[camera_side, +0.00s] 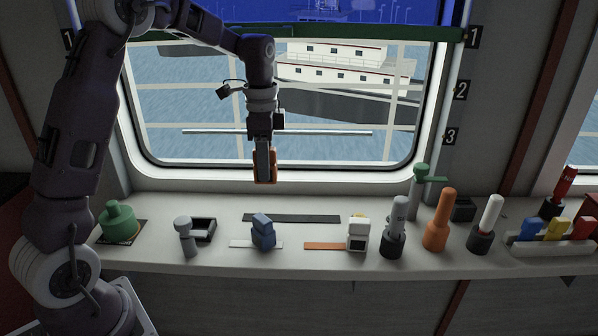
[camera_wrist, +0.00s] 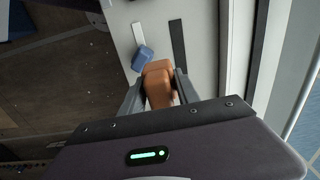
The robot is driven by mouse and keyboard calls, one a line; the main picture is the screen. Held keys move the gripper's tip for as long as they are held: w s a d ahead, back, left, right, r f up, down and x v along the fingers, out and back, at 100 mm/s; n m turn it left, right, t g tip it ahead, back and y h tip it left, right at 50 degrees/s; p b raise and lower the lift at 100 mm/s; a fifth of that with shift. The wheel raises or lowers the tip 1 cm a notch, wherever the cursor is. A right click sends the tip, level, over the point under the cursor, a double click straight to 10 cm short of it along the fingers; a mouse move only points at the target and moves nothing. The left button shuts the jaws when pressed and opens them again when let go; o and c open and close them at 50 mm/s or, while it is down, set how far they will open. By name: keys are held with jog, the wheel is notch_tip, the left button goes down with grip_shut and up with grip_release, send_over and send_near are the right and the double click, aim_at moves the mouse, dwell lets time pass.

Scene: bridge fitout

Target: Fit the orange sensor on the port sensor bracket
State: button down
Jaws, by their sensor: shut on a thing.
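My gripper (camera_side: 264,170) is shut on the orange sensor (camera_side: 265,181) and holds it in the air above the shelf, in front of the window. In the wrist view the orange sensor (camera_wrist: 158,75) sits between the two fingers of my gripper (camera_wrist: 160,90). A blue block (camera_side: 263,233) stands on the shelf below, by a white strip (camera_side: 240,244). A white block (camera_side: 357,236) stands at the right end of an orange strip (camera_side: 322,246). A long dark strip (camera_side: 290,218) lies behind them. I cannot tell which piece is the port sensor bracket.
Left on the shelf (camera_side: 220,262) are a green domed piece (camera_side: 117,222), a grey knobbed post (camera_side: 186,238) and a black box (camera_side: 204,228). Right are a grey cylinder (camera_side: 395,228), an orange one (camera_side: 439,220), a green lever (camera_side: 430,179), a white cylinder (camera_side: 489,218) and a rack (camera_side: 550,247).

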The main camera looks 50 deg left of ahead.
jog(key=s+a, duration=1.2)
jog(key=s, duration=0.2)
notch_tip(320, 180, down, 7)
jog(key=shift+w, duration=0.35)
jog(key=shift+f, duration=2.3)
jog(key=shift+f, duration=1.2)
jog(key=shift+f, duration=0.15)
